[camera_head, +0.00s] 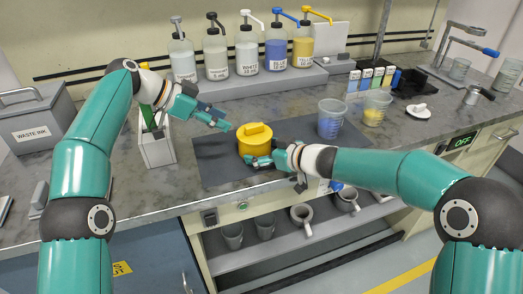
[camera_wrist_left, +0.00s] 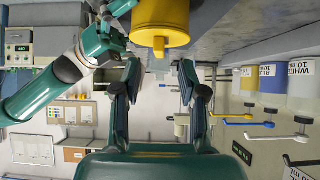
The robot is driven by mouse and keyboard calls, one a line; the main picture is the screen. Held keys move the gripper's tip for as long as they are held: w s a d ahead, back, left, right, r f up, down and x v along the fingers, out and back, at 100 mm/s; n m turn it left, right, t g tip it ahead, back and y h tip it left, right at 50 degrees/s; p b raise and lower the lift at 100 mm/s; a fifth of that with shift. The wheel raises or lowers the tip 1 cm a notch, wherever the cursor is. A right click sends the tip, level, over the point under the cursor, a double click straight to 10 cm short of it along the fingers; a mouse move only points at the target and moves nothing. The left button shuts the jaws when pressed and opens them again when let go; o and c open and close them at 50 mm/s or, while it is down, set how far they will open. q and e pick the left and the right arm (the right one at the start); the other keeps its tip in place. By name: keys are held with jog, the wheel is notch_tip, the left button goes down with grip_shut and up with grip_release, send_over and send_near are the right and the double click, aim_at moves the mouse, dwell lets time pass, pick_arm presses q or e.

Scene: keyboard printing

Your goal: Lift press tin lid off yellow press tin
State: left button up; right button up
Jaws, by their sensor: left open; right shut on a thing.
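The yellow press tin (camera_head: 252,150) stands on the dark mat on the bench. Its yellow lid (camera_head: 256,134), with a raised grip on top, sits on it. My right gripper (camera_head: 259,162) is shut on the tin's lower side from the front right; its fingers partly hide the tin. My left gripper (camera_head: 222,122) is open and empty, above and left of the tin, apart from the lid. In the left wrist view, the tin (camera_wrist_left: 163,15) is at the top with the lid's knob (camera_wrist_left: 159,46) pointing between my open left fingers (camera_wrist_left: 159,76).
A white holder (camera_head: 157,150) stands left of the dark mat (camera_head: 215,165). Pump bottles (camera_head: 247,52) line the raised shelf behind.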

dwell(0.4)
jog(key=o, duration=1.4)
